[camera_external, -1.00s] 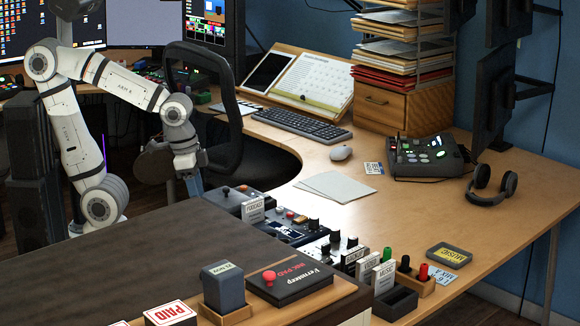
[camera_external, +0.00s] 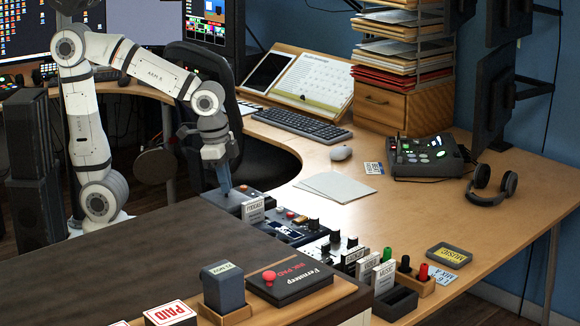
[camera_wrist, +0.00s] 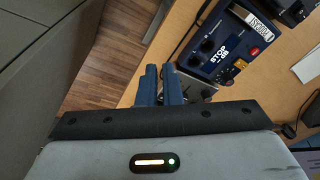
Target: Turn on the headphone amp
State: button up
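A row of small audio boxes runs along the desk edge in the external view. No readable label names a headphone amp, so I cannot tell for certain which box it is. The dark box at the far end (camera_external: 236,200) has small knobs on top and stands behind a white label card (camera_external: 253,211). My gripper (camera_external: 225,185) points down at this box's left part, its tips at or just above it; contact is unclear. In the wrist view the blue fingers (camera_wrist: 160,72) are close together with only a narrow gap, holding nothing visible. They partly hide a small grey box (camera_wrist: 198,88).
A blue box marked STOP (camera_wrist: 222,48) stands beside the fingers. More devices (camera_external: 290,226) and label cards follow along the row. The black chair (camera_external: 262,165) is close behind my gripper. Headphones (camera_external: 490,185) and a lit console (camera_external: 425,155) lie farther right on the desk.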

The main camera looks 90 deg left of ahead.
jog(key=w+m, duration=0.1)
jog(key=w, duration=0.3)
jog(key=w+d+r+m+p, duration=0.1)
jog(key=w, duration=0.3)
jog(key=w+m+p, duration=0.1)
jog(key=w, duration=0.2)
jog(key=shift+w+d+r+g, duration=0.25)
jog(key=shift+w+d+g, duration=0.05)
jog(key=shift+w+d, duration=0.1)
grip_shut()
jog(key=m+p, duration=0.2)
jog(key=m, duration=0.2)
send_over(327, 258)
jog(key=s+d, duration=0.1)
jog(key=d, duration=0.1)
notch_tip(327, 258, down, 3)
jog(key=shift+s+a+f+y, duration=0.1)
jog(key=shift+a+f+y, duration=0.1)
jog(key=shift+y, duration=0.2)
jog(key=f, duration=0.4)
jog(key=a+f, duration=0.1)
jog(key=f, duration=0.4)
jog(key=w+f, duration=0.1)
jog(key=f, duration=0.3)
jog(key=shift+w+a+f, duration=0.1)
jog(key=shift+a+f, duration=0.05)
jog(key=shift+f, duration=0.25)
jog(key=shift+f, duration=0.15)
